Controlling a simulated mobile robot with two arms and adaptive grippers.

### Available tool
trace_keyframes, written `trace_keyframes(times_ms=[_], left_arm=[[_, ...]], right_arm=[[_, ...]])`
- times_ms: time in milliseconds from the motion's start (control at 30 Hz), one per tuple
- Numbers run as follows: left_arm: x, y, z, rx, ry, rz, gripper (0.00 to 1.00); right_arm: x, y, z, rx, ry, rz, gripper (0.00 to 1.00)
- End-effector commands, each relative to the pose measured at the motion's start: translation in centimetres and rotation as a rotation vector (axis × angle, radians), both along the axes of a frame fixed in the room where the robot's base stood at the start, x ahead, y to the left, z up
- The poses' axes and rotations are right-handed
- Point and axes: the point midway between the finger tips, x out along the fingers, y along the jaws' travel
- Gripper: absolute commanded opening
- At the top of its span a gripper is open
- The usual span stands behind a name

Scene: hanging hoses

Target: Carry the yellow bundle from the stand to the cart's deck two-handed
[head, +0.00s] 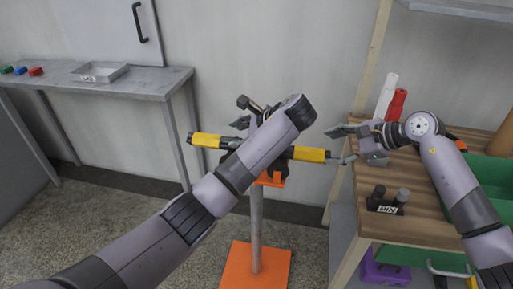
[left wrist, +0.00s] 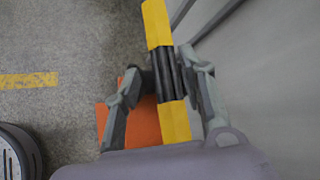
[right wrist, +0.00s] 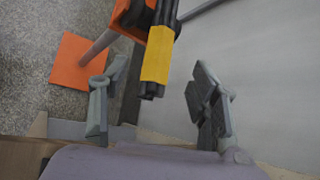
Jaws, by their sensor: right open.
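The yellow bundle (head: 309,154) is a long black bundle with yellow bands, lying across the orange top of the stand (head: 256,225). It shows in the left wrist view (left wrist: 174,122) and right wrist view (right wrist: 158,54). My left gripper (head: 254,118) is at the bundle, partly hidden by my arm; its fingers (left wrist: 163,68) lie on both sides of the black section. Whether they grip it is unclear. My right gripper (head: 347,144) is open and empty near the bundle's right end; its fingers (right wrist: 157,74) stand apart on either side, with the end between them in view.
A grey table (head: 150,84) with a metal tray (head: 99,72) stands at left. The cart's deck is not clearly identifiable.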

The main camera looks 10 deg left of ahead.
Motion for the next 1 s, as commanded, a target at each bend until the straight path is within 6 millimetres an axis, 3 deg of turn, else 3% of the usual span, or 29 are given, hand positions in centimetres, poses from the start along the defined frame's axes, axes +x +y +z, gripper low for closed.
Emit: trace_keyframes(times_ms=[500, 700, 1000], left_arm=[[3.4, 6.9, -5.9, 0.001, 0.001, 0.001, 0.38], [4.0, 8.0, -6.9, 0.0, -0.001, 0.0, 0.38], [4.1, 8.2, -7.1, 0.0, -0.001, 0.0, 0.38]], right_arm=[[3.4, 6.9, -5.9, 0.003, 0.003, -0.001, 0.56], [4.0, 8.0, -6.9, 0.001, 0.001, -0.001, 0.56], [4.1, 8.1, -7.1, 0.0, -0.001, -0.001, 0.56]])
